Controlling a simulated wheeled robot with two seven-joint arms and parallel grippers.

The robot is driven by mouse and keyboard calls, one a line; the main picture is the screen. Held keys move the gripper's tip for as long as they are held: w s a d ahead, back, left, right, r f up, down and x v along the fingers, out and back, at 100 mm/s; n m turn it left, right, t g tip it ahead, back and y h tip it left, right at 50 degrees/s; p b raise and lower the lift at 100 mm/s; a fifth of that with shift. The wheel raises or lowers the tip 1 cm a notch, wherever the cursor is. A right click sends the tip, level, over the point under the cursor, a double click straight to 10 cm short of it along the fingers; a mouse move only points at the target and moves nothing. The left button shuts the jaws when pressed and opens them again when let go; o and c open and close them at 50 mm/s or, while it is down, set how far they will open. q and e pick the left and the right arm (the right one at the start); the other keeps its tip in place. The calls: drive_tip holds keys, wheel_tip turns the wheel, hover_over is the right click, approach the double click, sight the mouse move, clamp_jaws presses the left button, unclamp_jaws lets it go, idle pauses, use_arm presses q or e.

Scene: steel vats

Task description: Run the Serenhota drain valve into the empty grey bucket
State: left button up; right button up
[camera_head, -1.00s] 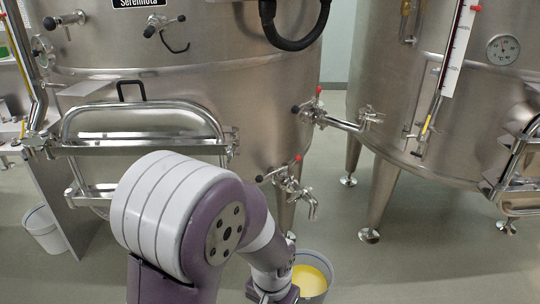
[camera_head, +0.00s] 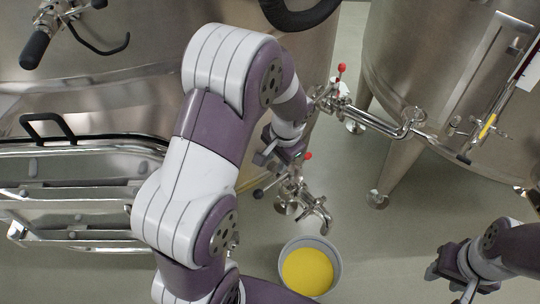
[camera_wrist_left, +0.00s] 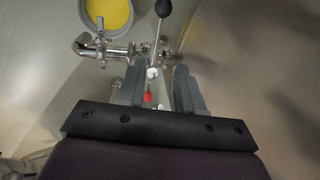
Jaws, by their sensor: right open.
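The drain valve (camera_head: 292,190) is a steel fitting low on the left vat, with a down-bent spout (camera_head: 318,215). Its lever has a red tip (camera_head: 308,156) and a black ball end (camera_head: 258,193). A grey bucket (camera_head: 337,266) with yellow contents stands on the floor near the spout; it also shows in the left wrist view (camera_wrist_left: 84,22). My left gripper (camera_head: 278,154) is open close to the valve. In the left wrist view its fingers (camera_wrist_left: 158,88) show either side of the red tip (camera_wrist_left: 147,97); contact is unclear. My right gripper (camera_head: 450,278) is open and empty at lower right.
A second red-tipped valve (camera_head: 340,72) and a steel pipe (camera_head: 372,122) run between the vats just above. A hatch (camera_head: 80,185) with a black handle is on the left vat. The right vat's legs (camera_head: 383,180) stand on the floor. Floor right of the bucket is clear.

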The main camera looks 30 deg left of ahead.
use_arm(q)
approach(270, 185)
drive_tip(key=f, duration=0.2)
drive_tip(key=f+b, duration=0.1)
drive_tip(key=f, duration=0.1)
drive_tip(key=a+f, duration=0.1)
drive_tip(key=f, duration=0.2)
drive_tip(key=shift+w+a+b, duration=0.1)
drive_tip(key=shift+w+b, duration=0.1)
drive_tip(key=shift+b, duration=0.1)
drive_tip(key=shift+f, duration=0.25)
use_arm(e)
drive_tip(key=shift+s+d+f, duration=0.1)
drive_tip(key=shift+s+f, duration=0.05)
drive_tip(key=shift+f, duration=0.25)
drive_tip(key=shift+s+d+f, duration=0.1)
drive_tip(key=shift+s+f, duration=0.05)
drive_tip(key=shift+f, duration=0.25)
use_arm(q)
clamp_jaws()
